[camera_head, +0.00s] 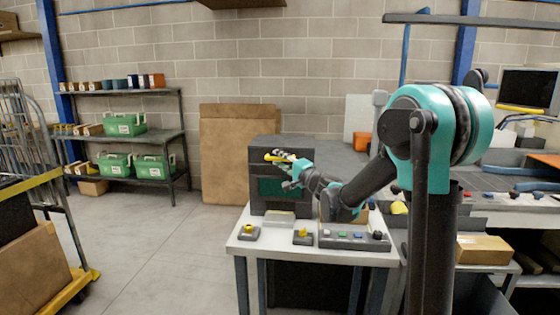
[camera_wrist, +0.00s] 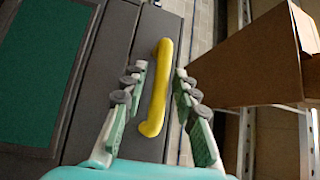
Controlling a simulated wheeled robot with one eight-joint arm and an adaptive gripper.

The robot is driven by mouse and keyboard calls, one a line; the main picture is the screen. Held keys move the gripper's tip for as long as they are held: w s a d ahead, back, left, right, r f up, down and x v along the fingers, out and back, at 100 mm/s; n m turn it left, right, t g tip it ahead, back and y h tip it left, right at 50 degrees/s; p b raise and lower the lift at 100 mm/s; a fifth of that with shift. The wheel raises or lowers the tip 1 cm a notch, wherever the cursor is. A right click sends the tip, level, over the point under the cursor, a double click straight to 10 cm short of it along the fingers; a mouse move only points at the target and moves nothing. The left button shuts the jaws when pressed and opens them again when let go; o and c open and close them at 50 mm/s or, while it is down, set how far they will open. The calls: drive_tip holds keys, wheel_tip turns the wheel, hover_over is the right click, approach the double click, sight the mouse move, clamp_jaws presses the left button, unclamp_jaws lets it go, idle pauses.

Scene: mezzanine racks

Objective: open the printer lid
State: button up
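The printer (camera_head: 281,143) is a dark grey box with a green panel on its front, standing on a white table (camera_head: 325,251). A yellow bar handle (camera_head: 277,157) is on its upper front; the lid looks closed. In the wrist view the handle (camera_wrist: 157,90) runs upright along the dark face, beside the green panel (camera_wrist: 40,65). My gripper (camera_head: 287,160) is at the printer's front by the handle. In the wrist view its two fingers (camera_wrist: 160,73) are spread, one on each side of the handle, with a gap visible on both sides. I cannot tell contact.
Small button boxes (camera_head: 248,233) and a grey control panel (camera_head: 352,236) lie along the table's front. A brown cardboard panel (camera_head: 235,150) leans on the wall behind. A shelf with green bins (camera_head: 125,124) stands at the back left. The floor left of the table is clear.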

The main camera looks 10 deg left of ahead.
clamp_jaws()
